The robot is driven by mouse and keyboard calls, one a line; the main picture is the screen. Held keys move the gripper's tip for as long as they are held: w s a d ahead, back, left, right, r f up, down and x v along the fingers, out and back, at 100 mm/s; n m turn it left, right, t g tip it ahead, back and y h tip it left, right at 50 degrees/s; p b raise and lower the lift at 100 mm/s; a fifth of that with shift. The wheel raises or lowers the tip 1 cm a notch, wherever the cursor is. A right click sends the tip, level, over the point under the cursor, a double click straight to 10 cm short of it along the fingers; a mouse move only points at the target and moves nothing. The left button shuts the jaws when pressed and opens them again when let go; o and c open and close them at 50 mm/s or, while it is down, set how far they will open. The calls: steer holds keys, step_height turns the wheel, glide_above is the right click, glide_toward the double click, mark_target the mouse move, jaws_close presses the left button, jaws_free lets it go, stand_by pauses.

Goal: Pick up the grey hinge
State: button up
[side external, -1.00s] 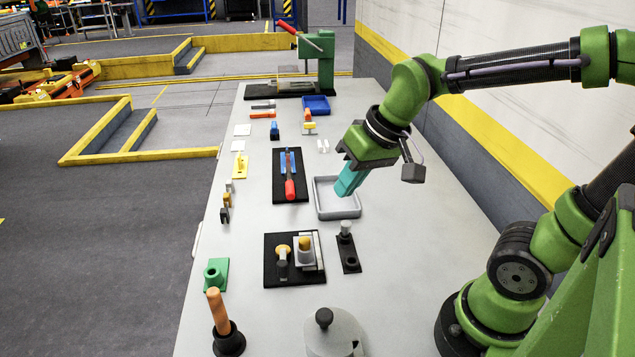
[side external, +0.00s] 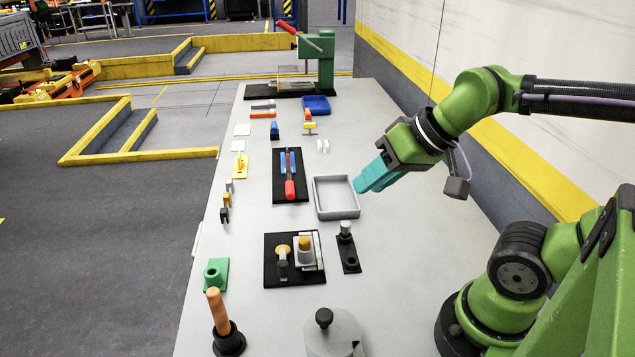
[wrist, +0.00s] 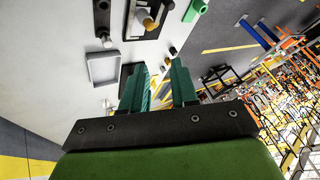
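A small grey piece that looks like the grey hinge (side external: 229,185) stands near the table's left edge in the side view. It is the farthest of a short row, with a yellow-orange piece (side external: 227,200) and a black piece (side external: 224,215) nearer the camera. The row also shows small in the wrist view, with the grey piece (wrist: 163,68) hard to make out. My gripper (side external: 364,188) is above the table's right part, beside the grey tray and far right of the row. Its teal fingers (wrist: 158,82) are apart with nothing between them in the wrist view.
The empty grey tray (side external: 337,214) and a black board with a red-handled tool (side external: 290,188) lie between my gripper and the row. A black base with knobs (side external: 268,270) sits nearer the camera. A wall (side external: 500,140) runs along the table's right side.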

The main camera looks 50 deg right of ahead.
steer(key=o, duration=0.5)
steer(key=shift+o, duration=0.2)
steer(key=n+g+h, duration=0.2)
steer(key=n+g, duration=0.5)
glide_above(302, 239)
step_height(302, 239, down, 5)
steer(key=f, duration=1.1)
steer(key=shift+w+a+f, duration=0.1)
steer(key=shift+w+a, duration=0.1)
steer(key=shift+w, duration=0.05)
steer(key=shift+s+d+f, duration=0.1)
steer(key=shift+s+f, duration=0.05)
steer(key=shift+f, duration=1.2)
steer(key=shift+s+d+f, duration=0.1)
steer(key=shift+f, duration=1.25)
